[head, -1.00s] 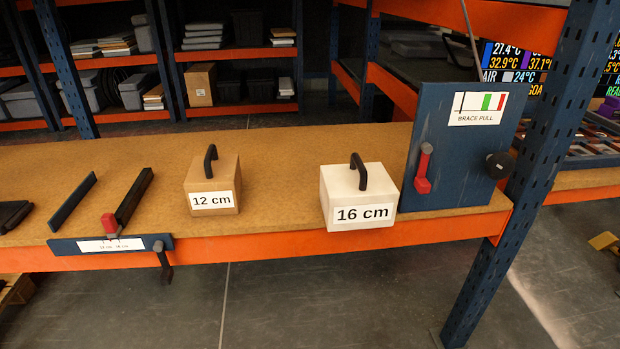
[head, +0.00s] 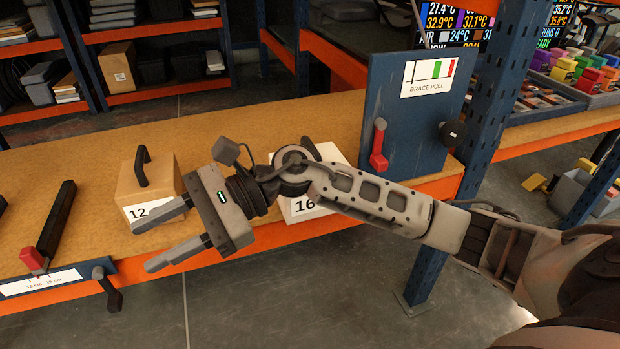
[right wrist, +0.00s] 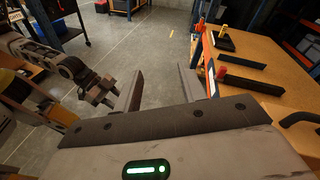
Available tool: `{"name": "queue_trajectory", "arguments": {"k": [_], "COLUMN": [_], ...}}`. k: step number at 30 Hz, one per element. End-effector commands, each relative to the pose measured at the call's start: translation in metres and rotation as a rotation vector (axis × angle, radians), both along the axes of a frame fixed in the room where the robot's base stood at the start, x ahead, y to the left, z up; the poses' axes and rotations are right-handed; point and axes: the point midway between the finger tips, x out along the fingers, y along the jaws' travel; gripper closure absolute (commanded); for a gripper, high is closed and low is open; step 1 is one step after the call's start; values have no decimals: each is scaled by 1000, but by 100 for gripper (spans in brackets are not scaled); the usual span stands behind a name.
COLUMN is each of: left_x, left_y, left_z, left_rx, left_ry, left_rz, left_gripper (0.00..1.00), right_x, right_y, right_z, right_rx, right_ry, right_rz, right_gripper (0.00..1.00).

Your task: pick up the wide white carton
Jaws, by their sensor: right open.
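The wide white carton (head: 332,154), labelled 16 cm, stands on the bench in the head view. My right arm crosses in front of it and hides most of its front and handle. My right gripper (head: 143,247) is open and empty, left of the white carton, with its fingers pointing left in front of the brown 12 cm carton (head: 150,182). In the right wrist view, the right gripper's fingers (right wrist: 160,88) are apart with floor between them. My left gripper (right wrist: 100,94) shows at the left there; its opening is unclear.
The bench (head: 235,125) has an orange front edge. A blue brace-pull panel (head: 415,150) with a red lever stands right of the white carton, beside a blue post (head: 490,110). A dark bar (head: 57,220) and a gauge plate lie at left. Floor in front is clear.

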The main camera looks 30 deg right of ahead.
Motion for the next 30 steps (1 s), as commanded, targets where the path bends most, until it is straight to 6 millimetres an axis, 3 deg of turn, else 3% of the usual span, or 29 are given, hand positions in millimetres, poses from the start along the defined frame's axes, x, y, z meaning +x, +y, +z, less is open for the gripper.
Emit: {"name": "queue_trajectory", "arguments": {"k": [1,3,5,6,9,12,15,20,30], "left_x": [0,0,1,1,2,2,2,2,2], "left_y": [0,1,1,1,1,1,1,1,2], "left_z": [1,2,3,4,5,6,6,6,9], "left_rx": [2,4,5,7,9,10,12,13,19], "left_ry": [0,0,-2,-3,-6,-6,-6,-6,-3], "left_rz": [-1,-2,-3,-4,-5,-6,-6,-6,-7], "left_gripper": [64,64,64,64,64,64,64,64,64], "right_x": [14,33,53,65,88,96,97,100,126], "right_y": [-21,-59,-100,-130,-202,-257,-290,-308,-313], "right_z": [-1,-7,-5,1,26,54,73,71,5], "right_rx": [-193,-469,-700,-847,-1164,-1387,-1516,-1574,-1570], "right_ry": [-230,-509,-694,-787,-923,-962,-957,-946,-948], "right_rz": [63,173,265,326,457,553,613,650,650], "right_gripper": [59,59,59,59,59,59,59,59,59]}}
